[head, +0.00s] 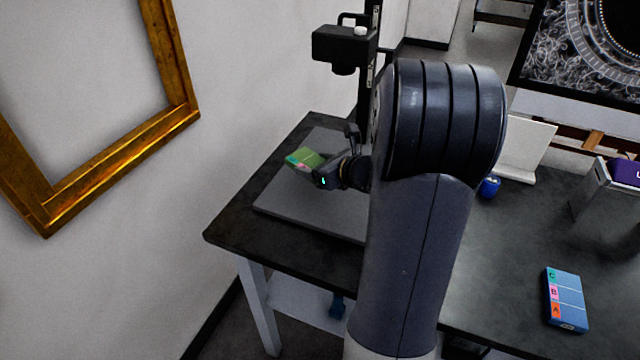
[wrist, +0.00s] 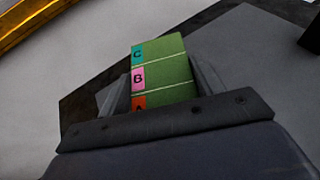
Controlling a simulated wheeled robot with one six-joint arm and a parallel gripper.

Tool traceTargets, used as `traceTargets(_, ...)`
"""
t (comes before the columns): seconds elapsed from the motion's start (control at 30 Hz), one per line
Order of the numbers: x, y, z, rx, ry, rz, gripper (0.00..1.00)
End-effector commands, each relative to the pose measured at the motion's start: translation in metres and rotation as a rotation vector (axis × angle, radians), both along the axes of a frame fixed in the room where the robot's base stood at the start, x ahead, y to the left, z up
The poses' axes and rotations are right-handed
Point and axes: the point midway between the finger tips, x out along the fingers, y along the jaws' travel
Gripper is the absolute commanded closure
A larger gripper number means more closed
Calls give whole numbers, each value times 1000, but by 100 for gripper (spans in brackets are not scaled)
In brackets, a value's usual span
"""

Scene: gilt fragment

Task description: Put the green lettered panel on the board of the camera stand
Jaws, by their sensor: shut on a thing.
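The green lettered panel (head: 305,158) is held in my gripper (head: 336,157) above the left part of the grey board (head: 290,205) of the camera stand. In the wrist view the panel (wrist: 162,72) sits between the two fingers of my gripper (wrist: 163,90), its letters C, B and A running down its left edge. The lower end of the panel is partly hidden by the gripper body. The camera stand (head: 343,45) has a black camera on a column behind the board. My arm hides the right part of the board. I cannot tell whether the panel touches the board.
A blue lettered panel (head: 567,298) lies on the dark table (head: 510,250) at the right. A blue small pot (head: 489,187), a white stand (head: 523,150) and a grey holder (head: 605,195) stand behind it. A gilt frame (head: 120,170) hangs at left.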

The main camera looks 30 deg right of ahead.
Motion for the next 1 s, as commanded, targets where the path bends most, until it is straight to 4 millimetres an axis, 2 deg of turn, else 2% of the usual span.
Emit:
traceTargets(0.37, 0, 0, -45, 1, 0, 1, 61)
traceTargets(0.8, 0, 0, -53, -1, -1, 0, 61)
traceTargets(0.83, 0, 0, -52, -1, -1, 0, 35)
traceTargets(1.0, 0, 0, -51, -1, -1, 0, 21)
